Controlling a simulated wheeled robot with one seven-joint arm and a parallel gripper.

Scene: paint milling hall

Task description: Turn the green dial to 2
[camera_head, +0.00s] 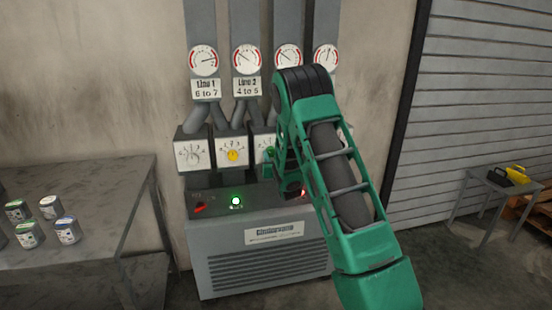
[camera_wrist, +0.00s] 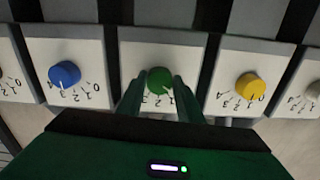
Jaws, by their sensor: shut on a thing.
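The green dial (camera_wrist: 160,79) sits on a white plate (camera_wrist: 130,55) in the middle of the wrist view, with black numbers around its lower side. My gripper (camera_wrist: 160,88) has one finger on each side of the dial and is shut on it. The fingers cover part of the scale, and I cannot read the dial's setting. In the head view my gripper (camera_head: 271,164) is at the third plate from the left, and my arm hides most of that plate.
A blue dial (camera_wrist: 64,74) and a yellow dial (camera_wrist: 250,86) flank the green one closely. A white dial (camera_head: 193,156) is at the far left. Gauges (camera_head: 246,58) hang above. The grey machine cabinet (camera_head: 215,265) with a lit green button (camera_head: 236,201) stands below.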

